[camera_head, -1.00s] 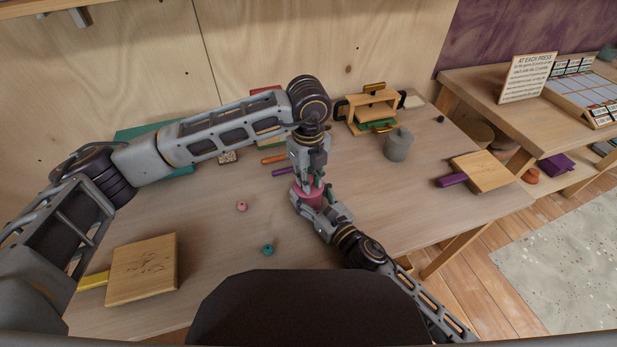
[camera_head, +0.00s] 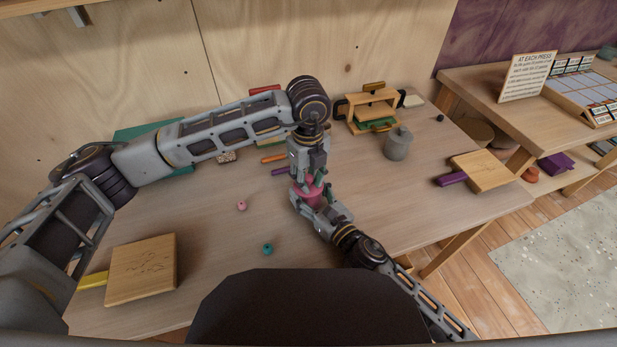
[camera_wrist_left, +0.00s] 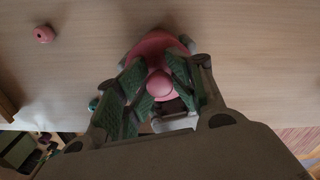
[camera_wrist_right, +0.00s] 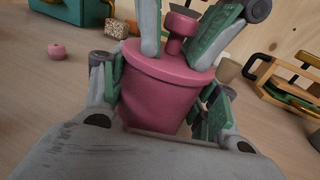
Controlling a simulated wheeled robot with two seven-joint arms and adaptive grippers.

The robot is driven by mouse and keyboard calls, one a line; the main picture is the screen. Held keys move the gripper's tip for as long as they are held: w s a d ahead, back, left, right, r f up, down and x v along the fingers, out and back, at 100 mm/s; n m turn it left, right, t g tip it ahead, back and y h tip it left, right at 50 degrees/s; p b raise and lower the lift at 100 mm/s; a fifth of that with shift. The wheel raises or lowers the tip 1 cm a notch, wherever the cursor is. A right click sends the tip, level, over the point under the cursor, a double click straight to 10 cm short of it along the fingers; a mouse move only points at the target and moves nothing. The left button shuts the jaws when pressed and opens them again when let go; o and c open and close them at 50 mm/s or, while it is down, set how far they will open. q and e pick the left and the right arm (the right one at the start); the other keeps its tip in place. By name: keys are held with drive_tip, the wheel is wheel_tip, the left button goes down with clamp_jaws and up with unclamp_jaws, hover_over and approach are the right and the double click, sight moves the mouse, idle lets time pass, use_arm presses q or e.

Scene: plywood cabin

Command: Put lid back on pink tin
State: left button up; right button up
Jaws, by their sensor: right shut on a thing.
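Gaps show between the fingers and the knob in the right wrist view. In the head view the grippers hide much of the tin (camera_head: 307,197).
A pink bead (camera_head: 241,205) and a teal bead (camera_head: 267,249) lie left of the tin. Orange and purple sticks lie behind it. A grey lidded pot (camera_head: 397,146), a wooden frame box (camera_head: 372,112) and a purple-handled board (camera_head: 481,172) stand to the right.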

use_arm(q)
drive_tip(key=shift+a+f, duration=0.1)
drive_tip(key=shift+f, duration=0.2)
use_arm(e)
drive_tip(key=shift+a+r, duration=0.15)
drive_tip(key=shift+r, duration=0.05)
use_arm(q)
drive_tip(key=shift+r, duration=2.2)
use_arm(e)
drive_tip(key=shift+f, duration=0.15)
use_arm(q)
drive_tip(key=shift+c, duration=1.3)
drive_tip(key=shift+f, duration=0.3)
drive_tip(key=shift+r, duration=2)
